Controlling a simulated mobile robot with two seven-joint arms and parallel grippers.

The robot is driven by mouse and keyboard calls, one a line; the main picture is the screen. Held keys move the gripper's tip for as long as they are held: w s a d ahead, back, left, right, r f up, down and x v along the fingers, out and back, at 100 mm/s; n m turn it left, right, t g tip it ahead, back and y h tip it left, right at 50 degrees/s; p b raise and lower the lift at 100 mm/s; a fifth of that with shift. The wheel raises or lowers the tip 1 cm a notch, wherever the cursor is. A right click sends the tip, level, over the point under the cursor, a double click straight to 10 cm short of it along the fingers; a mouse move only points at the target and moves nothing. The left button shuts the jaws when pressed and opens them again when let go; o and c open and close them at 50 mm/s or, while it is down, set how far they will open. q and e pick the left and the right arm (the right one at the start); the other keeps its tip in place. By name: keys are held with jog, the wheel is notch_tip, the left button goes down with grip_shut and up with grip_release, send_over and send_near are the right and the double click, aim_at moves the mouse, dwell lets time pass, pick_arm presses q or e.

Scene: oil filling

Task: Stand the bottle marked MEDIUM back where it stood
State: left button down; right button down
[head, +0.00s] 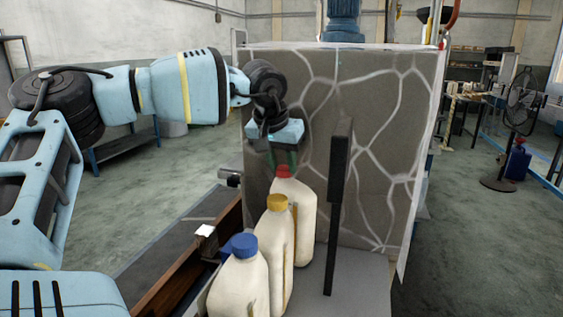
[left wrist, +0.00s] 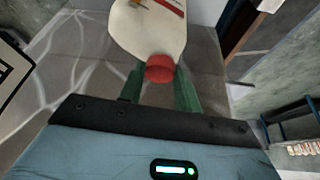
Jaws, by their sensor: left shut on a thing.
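Three cream bottles stand in a row in the head view: blue-capped (head: 240,280) in front, yellow-capped (head: 276,240) in the middle, red-capped (head: 298,205) farthest back. My left gripper (head: 284,162) is above the red-capped bottle, its green fingers shut on it at the red cap. In the left wrist view the fingers (left wrist: 160,88) sit on either side of the red cap (left wrist: 160,68). A red and orange mark shows on this bottle (left wrist: 148,30), but I cannot read any word. My right gripper is out of view.
A grey surface (head: 345,297) carries the bottles. A dark upright post (head: 339,200) rises just right of them, before a stone-patterned panel (head: 385,130). A brown wooden edge (head: 180,277) runs along their left. A fan (head: 521,110) stands far right.

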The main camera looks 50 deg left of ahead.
pick_arm(q)
jog(key=shift+f, duration=0.15)
jog(key=c, duration=1)
grip_release()
jog(key=shift+s+r, duration=0.15)
jog(key=shift+r, duration=0.3)
jog(key=v, duration=1.1)
jog(key=shift+s+d, duration=0.15)
